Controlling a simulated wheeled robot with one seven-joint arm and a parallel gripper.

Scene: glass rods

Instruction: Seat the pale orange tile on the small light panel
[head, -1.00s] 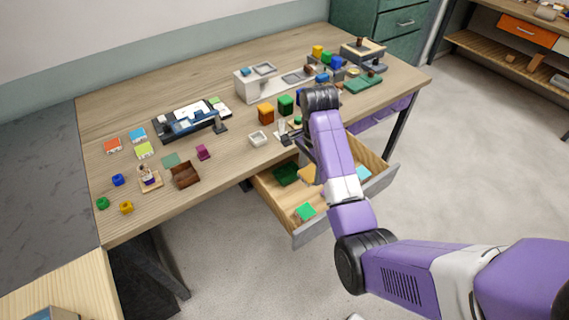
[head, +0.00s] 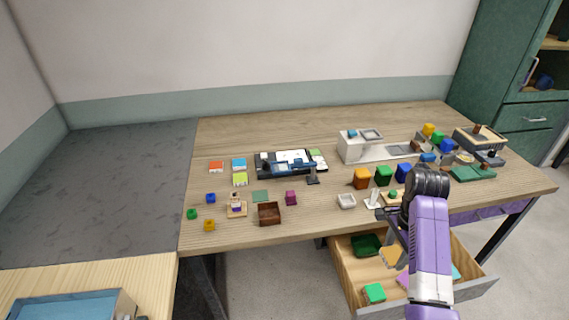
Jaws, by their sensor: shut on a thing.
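My gripper (head: 391,240) is partly hidden by my wrist and hangs over the open drawer at the front of the table. The pale orange tile (head: 391,256) shows at its fingertips, held above the drawer; the exact grip is too small to make out. A dark-framed panel with a bright white top (head: 296,156) lies on the middle of the table, left of and behind my gripper. A blue frame-like piece (head: 287,168) and a light green patch (head: 316,154) are on it. I take it for the light panel, but cannot be sure.
The open drawer (head: 357,282) holds green pieces (head: 374,293). A small dark stand (head: 312,178) is at the panel's right front. A white dish (head: 346,201), brown box (head: 269,213) and magenta cube (head: 291,198) lie before it. Orange (head: 361,179) and green (head: 383,175) blocks stand right.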

